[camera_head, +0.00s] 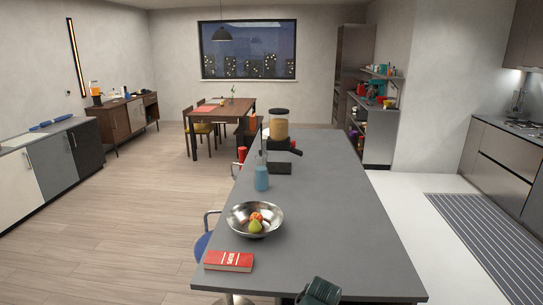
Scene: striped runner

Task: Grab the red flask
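I cannot make out a red flask for certain.
The long grey island (335,228) holds a red book (228,261), a metal fruit bowl (240,227), a blue jar (262,178) and a blender (279,130). A dark green object (320,291) shows at its near edge. A striped runner (485,235) lies right; the left floor is open.

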